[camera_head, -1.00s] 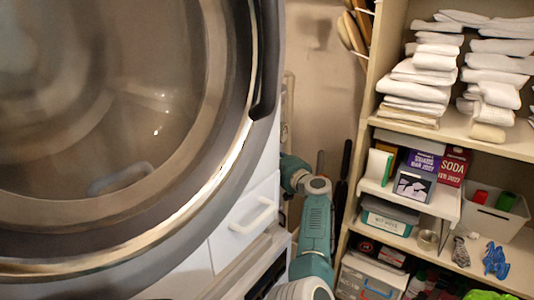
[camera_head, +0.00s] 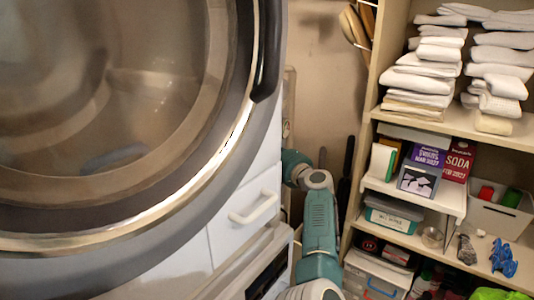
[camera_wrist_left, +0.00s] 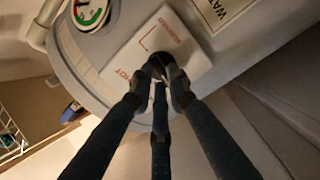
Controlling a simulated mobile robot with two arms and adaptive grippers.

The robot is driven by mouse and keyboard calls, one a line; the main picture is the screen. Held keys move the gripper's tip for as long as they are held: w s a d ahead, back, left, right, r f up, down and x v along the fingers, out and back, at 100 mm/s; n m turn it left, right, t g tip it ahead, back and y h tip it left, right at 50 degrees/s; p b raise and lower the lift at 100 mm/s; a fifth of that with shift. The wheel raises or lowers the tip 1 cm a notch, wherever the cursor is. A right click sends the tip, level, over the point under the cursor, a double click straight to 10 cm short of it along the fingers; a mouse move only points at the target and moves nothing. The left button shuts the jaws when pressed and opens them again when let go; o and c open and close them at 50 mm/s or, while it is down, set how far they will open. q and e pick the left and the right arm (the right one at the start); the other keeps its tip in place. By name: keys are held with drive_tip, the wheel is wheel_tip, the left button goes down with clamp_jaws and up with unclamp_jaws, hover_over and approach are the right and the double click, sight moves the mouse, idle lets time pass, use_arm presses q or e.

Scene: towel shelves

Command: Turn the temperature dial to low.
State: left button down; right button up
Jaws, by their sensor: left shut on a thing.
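The temperature dial (camera_wrist_left: 162,60) is a small dark knob on a white plate with red lettering in the left wrist view. It is mostly hidden by my fingertips, so its setting cannot be read. My left gripper (camera_wrist_left: 160,76) has its dark fingers closed together around the knob. The plate (camera_wrist_left: 185,42) is fixed to a grey rounded tank (camera_wrist_left: 92,70). A teal arm of mine (camera_head: 318,230) reaches behind the washing machine in the head view; its gripper is hidden there. My right gripper is not seen.
A round gauge with green and red marks (camera_wrist_left: 90,12) sits beside the plate. A washing machine with a big round door (camera_head: 235,150) fills the left of the head view. A shelf (camera_head: 455,130) with folded towels, boxes and bins stands at the right.

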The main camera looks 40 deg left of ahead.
use_arm(q)
drive_tip(key=shift+f+n+b, duration=0.1)
drive_tip(key=shift+n+b, duration=0.4)
drive_tip(key=shift+n, duration=0.5)
drive_tip(key=c, duration=1.7)
unclamp_jaws()
drive_tip(key=shift+o, duration=0.2)
